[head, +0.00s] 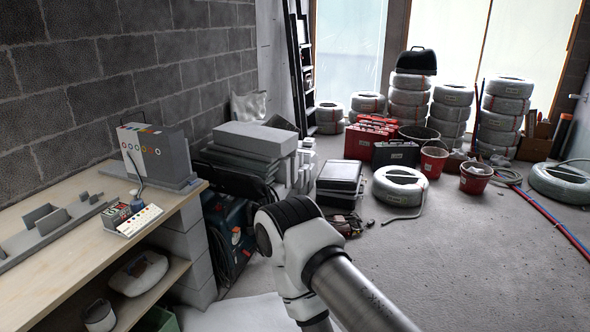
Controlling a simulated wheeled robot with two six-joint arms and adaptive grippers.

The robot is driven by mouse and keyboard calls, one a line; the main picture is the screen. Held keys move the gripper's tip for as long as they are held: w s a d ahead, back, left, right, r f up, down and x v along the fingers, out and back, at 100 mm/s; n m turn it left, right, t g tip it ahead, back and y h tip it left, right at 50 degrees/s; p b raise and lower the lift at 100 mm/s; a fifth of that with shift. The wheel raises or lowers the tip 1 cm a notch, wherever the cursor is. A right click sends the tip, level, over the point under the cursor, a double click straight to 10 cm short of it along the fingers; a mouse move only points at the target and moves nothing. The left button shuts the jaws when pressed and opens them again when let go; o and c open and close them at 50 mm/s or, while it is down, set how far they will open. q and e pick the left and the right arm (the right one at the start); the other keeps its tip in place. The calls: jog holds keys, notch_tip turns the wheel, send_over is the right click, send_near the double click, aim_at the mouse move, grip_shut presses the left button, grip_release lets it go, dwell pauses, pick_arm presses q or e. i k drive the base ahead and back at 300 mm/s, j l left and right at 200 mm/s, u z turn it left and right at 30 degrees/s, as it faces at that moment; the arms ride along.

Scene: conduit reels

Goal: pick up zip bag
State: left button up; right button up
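I cannot make out a thing that is clearly a zip bag. A small box with coloured dots (117,215) and a pale card with coloured spots (140,220) lie on the workbench at the left. A pale, wrapped-looking bundle (138,273) rests on the shelf below the bench top. A whitish crumpled sack (248,106) stands by the far wall. One of my arms reaches in from the bottom right and bends at a white joint with a black cap. Its lower end is cut off by the bottom edge, so its gripper is hidden. My other gripper is not in view.
The wooden workbench (60,280) carries a grey panel box (155,155) and grey blocks. Black cases (340,176), a conduit coil (400,186), red buckets (475,178) and stacked reels (408,95) stand on the floor. Floor is clear at the lower right, beside hoses (545,212).

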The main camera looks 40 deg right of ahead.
aim_at(238, 183)
jog(key=z, duration=0.55)
jog(key=u, duration=0.35)
jog(key=i+l+u, duration=1.1)
jog(key=l, duration=0.3)
jog(key=i+l, duration=0.15)
jog(key=l, duration=0.2)
jog(key=i+l, duration=0.15)
jog(key=l, duration=0.2)
jog(key=i+l, duration=0.15)
jog(key=l, duration=0.2)
jog(key=i+l, duration=0.15)
jog(key=l, duration=0.2)
jog(key=i+l, duration=0.15)
jog(key=l, duration=0.2)
jog(key=i+l+u, duration=0.1)
jog(key=l, duration=0.2)
